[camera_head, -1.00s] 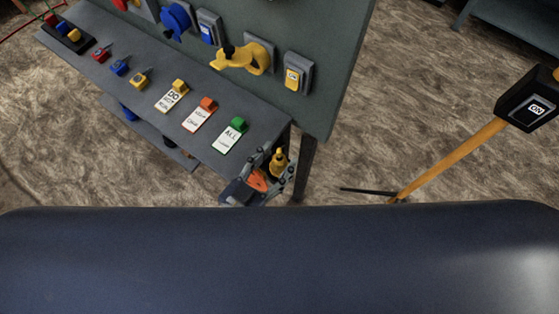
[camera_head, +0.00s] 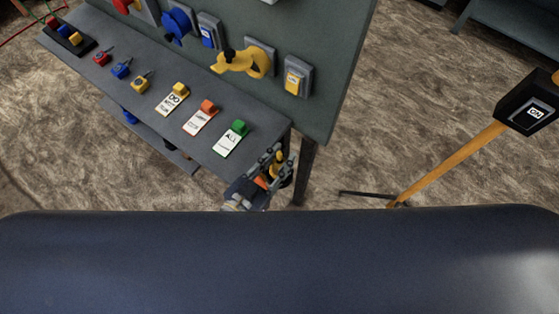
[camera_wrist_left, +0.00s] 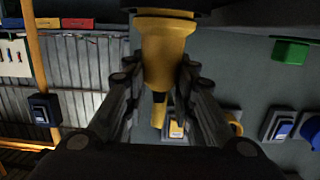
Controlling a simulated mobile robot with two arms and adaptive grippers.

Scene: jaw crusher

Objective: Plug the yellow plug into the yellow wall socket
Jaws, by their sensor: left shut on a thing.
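The yellow plug (camera_wrist_left: 165,58) is between the fingers of my left gripper (camera_wrist_left: 160,85) in the left wrist view, its narrow tip pointing down in that picture. In the head view my left gripper (camera_head: 274,166) holds the plug (camera_head: 279,162) off the bench's right front corner, apart from the panel. The yellow wall socket (camera_head: 240,63) is on the grey panel, up and left of the gripper. In the left wrist view it shows partly (camera_wrist_left: 236,122), behind the fingers. My right gripper is not in view.
A yellow switch box (camera_head: 296,78) is right of the socket, and a blue socket (camera_head: 177,24) is left of it. The bench (camera_head: 150,68) below carries padlocks and tags. A post-mounted box (camera_head: 531,104) stands at the right. Open floor lies between.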

